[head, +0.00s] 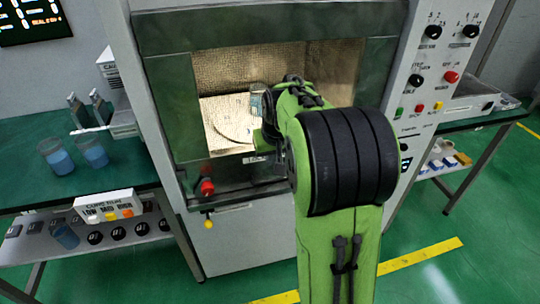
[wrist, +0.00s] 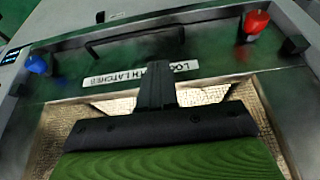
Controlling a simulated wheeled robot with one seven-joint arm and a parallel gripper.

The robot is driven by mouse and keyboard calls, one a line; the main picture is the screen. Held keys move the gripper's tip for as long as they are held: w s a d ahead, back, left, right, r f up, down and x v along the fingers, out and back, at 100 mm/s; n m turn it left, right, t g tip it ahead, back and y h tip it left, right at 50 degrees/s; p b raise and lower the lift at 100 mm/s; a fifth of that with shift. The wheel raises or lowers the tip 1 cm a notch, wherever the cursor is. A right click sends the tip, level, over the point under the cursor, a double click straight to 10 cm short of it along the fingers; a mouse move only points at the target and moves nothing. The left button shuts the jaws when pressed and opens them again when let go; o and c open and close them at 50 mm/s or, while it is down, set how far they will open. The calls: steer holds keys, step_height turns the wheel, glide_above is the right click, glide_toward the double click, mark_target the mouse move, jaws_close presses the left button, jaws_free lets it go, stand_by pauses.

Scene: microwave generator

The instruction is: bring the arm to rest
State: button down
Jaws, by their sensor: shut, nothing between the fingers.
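My green arm (head: 340,245) reaches up in front of the microwave generator (head: 270,22), with its black-banded joint covering the right part of the chamber opening. In the wrist view my gripper (wrist: 157,85) has its dark fingers together, with nothing between them. It lies over the lower frame of the opening, by an upside-down white label (wrist: 140,74). In the head view the fingers are mostly hidden behind my arm. The chamber (head: 275,65) is open and lit, with a pale round plate (head: 235,120) on its floor. A small glassy shape (head: 258,100) beside my wrist is unclear.
A red latch knob (head: 207,187) stands at the frame's lower left; a blue knob (wrist: 37,65) is at the other side. Two beakers of blue liquid (head: 55,156) (head: 92,150) stand on the left bench. The right control panel (head: 430,75) is close to my arm.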

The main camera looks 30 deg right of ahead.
steer(key=s+a+r+n+t+p, duration=0.15)
steer(key=s+a+r+p, duration=0.35)
steer(key=s+a+r, duration=0.6)
steer(key=s+a+r+n+y+p, duration=0.1)
steer(key=s+a+p, duration=0.1)
steer(key=s, duration=1.1)
steer(key=shift+s+a+n+p, duration=0.15)
steer(key=shift+a+n+p, duration=0.25)
steer(key=shift+a, duration=0.4)
steer(key=shift+r, duration=0.15)
